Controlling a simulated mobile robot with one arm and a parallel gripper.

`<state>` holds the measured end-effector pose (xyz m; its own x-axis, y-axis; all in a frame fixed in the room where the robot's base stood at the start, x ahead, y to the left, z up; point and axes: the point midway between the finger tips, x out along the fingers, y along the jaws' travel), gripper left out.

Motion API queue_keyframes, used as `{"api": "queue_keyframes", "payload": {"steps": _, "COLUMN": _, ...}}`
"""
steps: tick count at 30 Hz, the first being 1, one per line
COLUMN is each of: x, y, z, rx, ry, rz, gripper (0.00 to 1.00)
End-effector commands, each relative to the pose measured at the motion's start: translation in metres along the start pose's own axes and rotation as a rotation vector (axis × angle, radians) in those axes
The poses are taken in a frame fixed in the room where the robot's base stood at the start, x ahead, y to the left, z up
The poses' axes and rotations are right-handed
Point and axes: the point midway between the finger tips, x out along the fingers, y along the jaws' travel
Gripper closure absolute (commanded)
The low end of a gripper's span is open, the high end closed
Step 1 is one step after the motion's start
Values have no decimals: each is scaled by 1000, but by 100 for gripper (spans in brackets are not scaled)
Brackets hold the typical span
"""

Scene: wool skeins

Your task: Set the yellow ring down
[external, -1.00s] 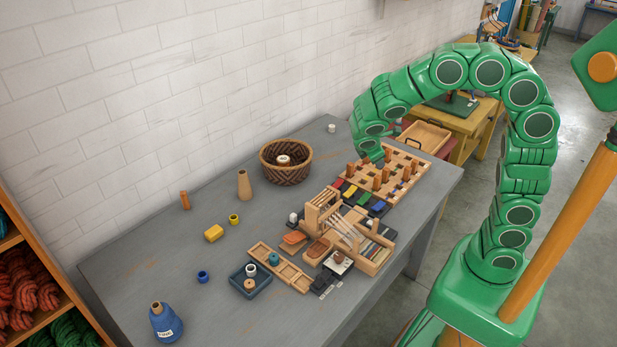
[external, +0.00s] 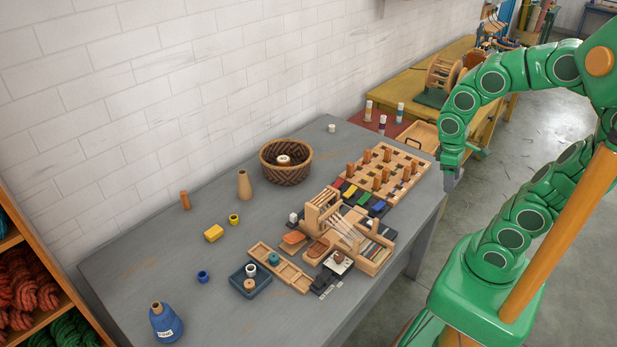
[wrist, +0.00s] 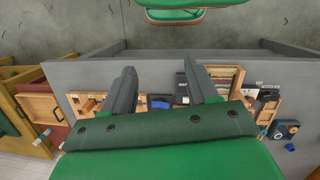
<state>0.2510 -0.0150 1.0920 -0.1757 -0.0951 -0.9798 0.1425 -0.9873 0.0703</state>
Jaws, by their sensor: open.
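A small yellow ring (external: 234,218) sits on the grey table (external: 170,275) in the external view, left of the middle. It stands just behind and right of a yellow block (external: 213,233). My gripper (external: 452,178) hangs at the table's right edge, far from the yellow ring. In the wrist view, my gripper (wrist: 163,80) shows two grey fingers spread apart with nothing between them. The yellow ring does not show in the wrist view.
A wooden peg board (external: 410,165) with several upright pegs stands nearest my gripper. A small loom (external: 375,262), a woven basket (external: 286,175), a blue tray (external: 237,280) and a blue cone (external: 166,325) also occupy the table. The left part has free room.

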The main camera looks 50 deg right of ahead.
Motion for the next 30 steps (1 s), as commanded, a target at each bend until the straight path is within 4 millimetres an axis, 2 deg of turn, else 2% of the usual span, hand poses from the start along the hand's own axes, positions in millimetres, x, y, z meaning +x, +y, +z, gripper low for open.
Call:
{"api": "queue_keyframes", "payload": {"steps": 3, "x": -1, "y": -7, "z": 17, "rx": 78, "ry": 23, "rz": -45, "gripper": 41}}
{"api": "queue_keyframes", "payload": {"steps": 9, "x": 0, "y": -17, "z": 28, "rx": 130, "ry": 32, "rz": -88, "gripper": 41}}
{"api": "queue_keyframes", "payload": {"steps": 30, "x": 0, "y": -18, "z": 29, "rx": 133, "ry": 31, "rz": -92, "gripper": 41}}
